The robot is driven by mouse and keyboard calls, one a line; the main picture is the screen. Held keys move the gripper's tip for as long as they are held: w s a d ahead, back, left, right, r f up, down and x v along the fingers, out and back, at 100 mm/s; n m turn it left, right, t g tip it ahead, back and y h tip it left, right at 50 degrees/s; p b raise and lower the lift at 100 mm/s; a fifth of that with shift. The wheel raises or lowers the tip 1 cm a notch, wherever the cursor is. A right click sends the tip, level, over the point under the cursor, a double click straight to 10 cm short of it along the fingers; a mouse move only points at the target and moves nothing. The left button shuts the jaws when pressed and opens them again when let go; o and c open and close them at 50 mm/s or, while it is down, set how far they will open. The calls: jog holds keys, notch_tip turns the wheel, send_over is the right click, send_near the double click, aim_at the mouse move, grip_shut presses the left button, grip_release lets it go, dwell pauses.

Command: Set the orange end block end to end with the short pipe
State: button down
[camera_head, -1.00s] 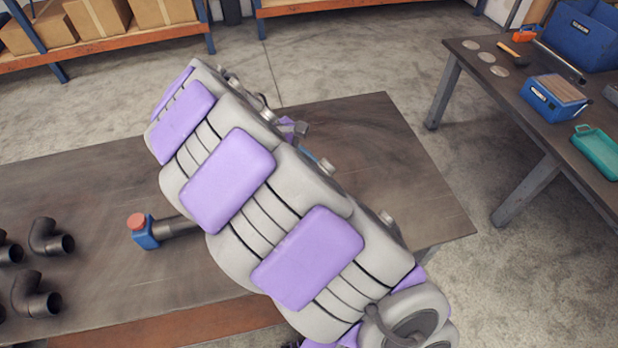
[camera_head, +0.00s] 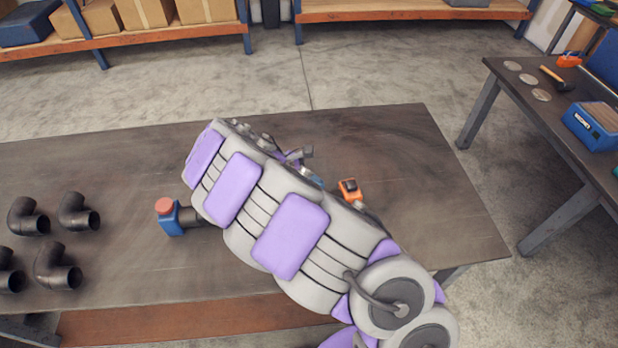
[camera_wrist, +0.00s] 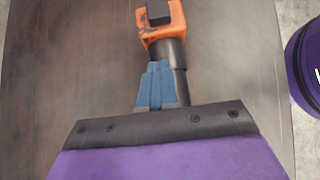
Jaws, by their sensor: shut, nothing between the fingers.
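The orange end block (camera_head: 350,190), with a dark top, stands on the table just right of my arm. In the wrist view the orange block (camera_wrist: 163,22) is at the top, beyond my fingers. A dark pipe (camera_wrist: 181,85) runs up to its near side; whether they touch or leave a thin gap I cannot tell. In the head view a dark pipe (camera_head: 190,216) extends right from a blue block with a red top (camera_head: 170,217) and goes behind my arm.
Several black pipe elbows (camera_head: 55,268) stand on the left of the table (camera_head: 420,150). The table's right part is clear. A second table (camera_head: 495,75) with tools and a blue box is at the right, across a floor gap.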

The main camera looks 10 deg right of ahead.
aim_at(349, 182)
jog(key=shift+d+f, duration=0.35)
jog(key=shift+f, duration=0.45)
jog(key=d, duration=0.2)
jog(key=d+b, duration=0.1)
jog(key=d, duration=0.3)
jog(key=shift+w+r, duration=0.1)
jog(key=shift+r, duration=0.2)
jog(key=shift+w+a, duration=0.1)
jog(key=shift+a, duration=0.9)
jog(key=d+p, duration=0.2)
jog(key=shift+d+r, duration=0.15)
jog(key=shift+d, duration=0.65)
jog(key=shift+a+p, duration=0.45)
jog(key=shift+a, duration=0.6)
jog(key=a+p, duration=0.1)
jog(key=a, duration=0.1)
jog(key=a+r+p, duration=0.1)
jog(key=shift+a, duration=0.4)
jog(key=p+v, duration=0.1)
jog(key=v, duration=0.7)
